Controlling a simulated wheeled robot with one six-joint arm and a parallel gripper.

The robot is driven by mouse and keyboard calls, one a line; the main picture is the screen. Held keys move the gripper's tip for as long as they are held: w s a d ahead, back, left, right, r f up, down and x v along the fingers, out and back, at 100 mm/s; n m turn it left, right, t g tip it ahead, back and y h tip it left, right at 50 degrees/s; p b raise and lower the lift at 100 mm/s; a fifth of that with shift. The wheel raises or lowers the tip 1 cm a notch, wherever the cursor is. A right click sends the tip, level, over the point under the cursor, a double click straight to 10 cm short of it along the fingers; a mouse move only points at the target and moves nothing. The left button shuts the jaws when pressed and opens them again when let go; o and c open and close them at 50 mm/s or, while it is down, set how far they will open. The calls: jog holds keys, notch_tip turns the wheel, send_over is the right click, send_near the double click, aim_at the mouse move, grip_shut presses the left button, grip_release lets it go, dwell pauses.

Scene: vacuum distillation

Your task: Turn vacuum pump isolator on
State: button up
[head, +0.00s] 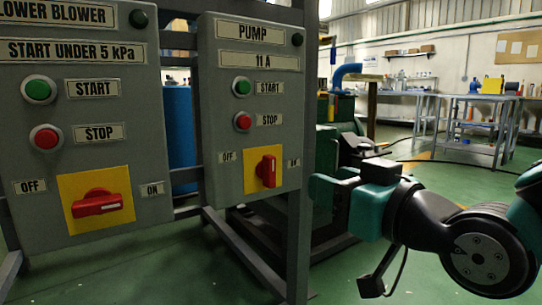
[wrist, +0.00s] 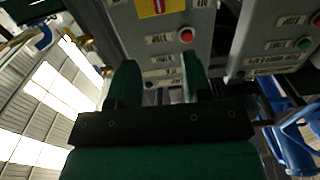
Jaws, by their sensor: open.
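The pump isolator is a red rotary handle (head: 267,171) on a yellow plate on the grey pump panel (head: 222,120). The handle stands roughly upright between an OFF label at its left and another label, partly unreadable, at its right. In the wrist view its yellow plate (wrist: 160,8) is cut off by the top edge. My gripper (head: 338,168) is open and empty, to the right of the pump panel in the head view and apart from the handle. In the wrist view its two green fingers (wrist: 159,80) are spread, with the panel beyond them.
The blower panel (head: 20,130) at the left has its own red isolator handle (head: 97,203), lying nearly sideways. Green START (head: 242,86) and red STOP (head: 242,122) buttons sit above the pump isolator. Grey frame posts support the panels. Workbenches (head: 480,110) stand far right.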

aim_at(273, 161)
jog(key=p+x, duration=1.4)
jog(key=p, duration=0.3)
jog(key=shift+w+a+r, duration=0.15)
jog(key=shift+w+a+p, duration=0.2)
jog(key=shift+w+p, duration=0.15)
jog(key=shift+f, duration=0.2)
